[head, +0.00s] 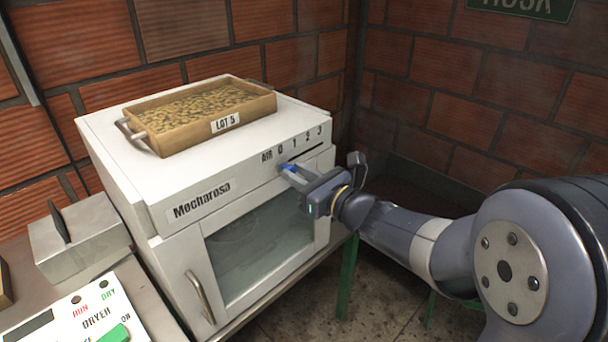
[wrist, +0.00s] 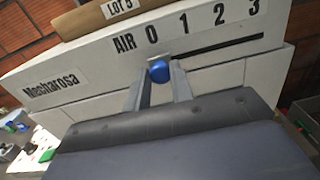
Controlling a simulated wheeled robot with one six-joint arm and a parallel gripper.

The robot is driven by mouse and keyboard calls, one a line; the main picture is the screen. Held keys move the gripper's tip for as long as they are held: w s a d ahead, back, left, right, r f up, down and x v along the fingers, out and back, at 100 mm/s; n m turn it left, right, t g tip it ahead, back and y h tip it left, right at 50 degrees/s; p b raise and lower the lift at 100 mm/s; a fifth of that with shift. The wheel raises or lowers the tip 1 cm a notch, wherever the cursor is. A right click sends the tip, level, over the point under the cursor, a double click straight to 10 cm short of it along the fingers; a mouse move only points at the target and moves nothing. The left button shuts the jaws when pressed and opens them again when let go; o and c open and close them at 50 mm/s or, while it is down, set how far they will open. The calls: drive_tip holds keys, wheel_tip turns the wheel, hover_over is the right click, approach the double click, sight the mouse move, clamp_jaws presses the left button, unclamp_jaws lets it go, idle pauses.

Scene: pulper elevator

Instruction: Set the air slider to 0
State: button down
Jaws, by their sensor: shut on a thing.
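The air slider's blue knob (wrist: 159,71) sits on the front of the white dryer (head: 180,240), under the label strip reading AIR 0 1 2 3 (wrist: 205,33). In the wrist view the knob is at the left end of the dark slot (wrist: 215,47), just below and slightly right of the 0. My gripper (wrist: 160,73) is shut on the knob, with a finger on either side of it. In the head view my gripper (head: 288,170) reaches the dryer from the right, and the blue knob (head: 288,168) shows small between its fingertips.
A wooden tray of beans marked LOT 5 (head: 227,124) stands on top of the dryer. A grey metal box with a black handle (head: 80,238) and a dryer control panel (head: 90,312) are at the left. The dryer's glass door (head: 262,245) lies below the slider.

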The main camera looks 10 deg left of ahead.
drive_tip(key=shift+s+a, duration=0.1)
drive_tip(key=c, duration=1.2)
unclamp_jaws()
drive_tip(key=shift+s, duration=0.1)
drive_tip(key=shift+c, duration=0.2)
drive_tip(key=b+v, duration=0.1)
drive_tip(key=v, duration=0.9)
drive_tip(key=shift+s+d, duration=0.25)
drive_tip(key=shift+d, duration=0.05)
